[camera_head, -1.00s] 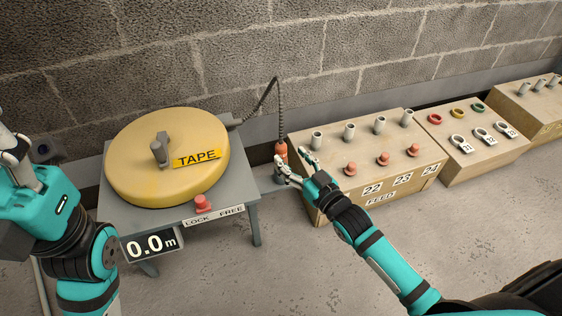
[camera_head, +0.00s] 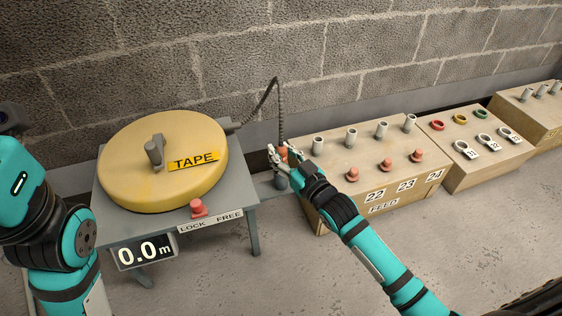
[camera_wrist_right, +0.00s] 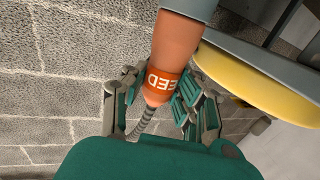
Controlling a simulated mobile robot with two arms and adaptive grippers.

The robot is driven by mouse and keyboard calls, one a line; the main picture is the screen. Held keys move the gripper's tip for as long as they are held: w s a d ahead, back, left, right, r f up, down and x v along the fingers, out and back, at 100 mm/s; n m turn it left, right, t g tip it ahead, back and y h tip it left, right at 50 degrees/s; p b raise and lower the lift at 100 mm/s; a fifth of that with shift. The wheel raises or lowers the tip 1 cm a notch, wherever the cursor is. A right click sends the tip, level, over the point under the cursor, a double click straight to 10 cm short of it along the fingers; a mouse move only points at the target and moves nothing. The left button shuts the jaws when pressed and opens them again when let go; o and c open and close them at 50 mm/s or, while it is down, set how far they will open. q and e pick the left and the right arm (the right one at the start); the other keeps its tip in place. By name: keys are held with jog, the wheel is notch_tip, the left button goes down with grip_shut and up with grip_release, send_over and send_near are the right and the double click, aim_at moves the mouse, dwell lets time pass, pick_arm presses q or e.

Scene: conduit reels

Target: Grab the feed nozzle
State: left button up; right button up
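The feed nozzle (camera_head: 283,153) is orange and stands upright beside the reel table, on a dark curved hose, partly hidden by my right gripper. In the right wrist view the nozzle (camera_wrist_right: 176,45) comes down from the top, with a "FEED" band at its lower end. My right gripper (camera_head: 280,150) is at the nozzle with its fingers spread. In the wrist view its fingers (camera_wrist_right: 158,104) lie on either side of the nozzle's lower end and hose, with gaps showing. I cannot tell whether one finger touches. Only my left arm shows at the left edge; its gripper is out of view.
The grey reel table (camera_head: 125,232) carries a yellow tape reel (camera_head: 125,165), a red lock knob (camera_head: 198,208) and a 0.0 m display (camera_head: 144,251). A wooden feed box (camera_head: 330,178) with pipe stubs and red plugs stands close right. A block wall is behind.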

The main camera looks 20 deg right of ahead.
grip_shut()
